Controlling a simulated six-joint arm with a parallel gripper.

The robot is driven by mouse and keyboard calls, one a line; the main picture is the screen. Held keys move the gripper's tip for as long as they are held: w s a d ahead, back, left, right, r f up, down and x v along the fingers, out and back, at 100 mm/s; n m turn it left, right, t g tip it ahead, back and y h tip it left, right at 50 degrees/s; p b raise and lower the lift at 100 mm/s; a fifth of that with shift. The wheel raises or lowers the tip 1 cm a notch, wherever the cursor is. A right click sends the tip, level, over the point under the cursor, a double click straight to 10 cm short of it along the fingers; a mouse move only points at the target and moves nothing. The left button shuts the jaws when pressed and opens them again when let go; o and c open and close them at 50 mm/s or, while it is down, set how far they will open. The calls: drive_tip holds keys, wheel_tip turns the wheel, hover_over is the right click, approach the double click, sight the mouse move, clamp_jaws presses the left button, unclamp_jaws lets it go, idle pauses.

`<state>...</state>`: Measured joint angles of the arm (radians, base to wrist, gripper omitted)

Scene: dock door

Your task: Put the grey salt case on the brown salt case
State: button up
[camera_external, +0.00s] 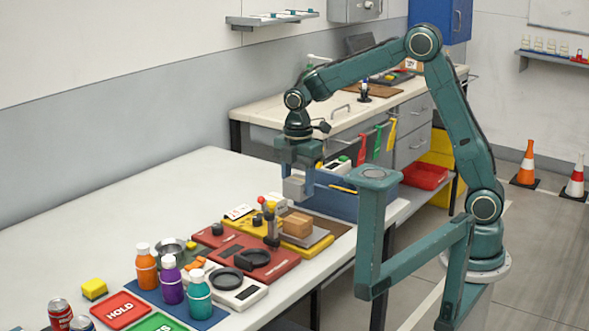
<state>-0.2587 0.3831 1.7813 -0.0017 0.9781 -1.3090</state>
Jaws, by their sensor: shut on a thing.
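My gripper (305,178) points down over the far right part of the white table. It is shut on the grey salt case (294,188), a small grey block held above the table. The brown salt case (298,224) sits on a grey plate below the grey case and slightly to its right in the picture. A clear gap shows between the two cases. The fingertips are partly hidden by the grey case.
Red panels (246,257), a white scale (238,288) and several bottles (172,281) stand nearer. The table's left side (130,210) is clear.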

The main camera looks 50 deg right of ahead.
sight(298, 179)
drive_tip(key=shift+f, duration=2.8)
drive_tip(key=shift+f, duration=0.15)
drive_tip(key=o, duration=1.1)
drive_tip(key=shift+c, duration=0.2)
wheel_tip(298, 179, up, 12)
drive_tip(key=shift+r, duration=0.1)
drive_tip(key=shift+r, duration=0.1)
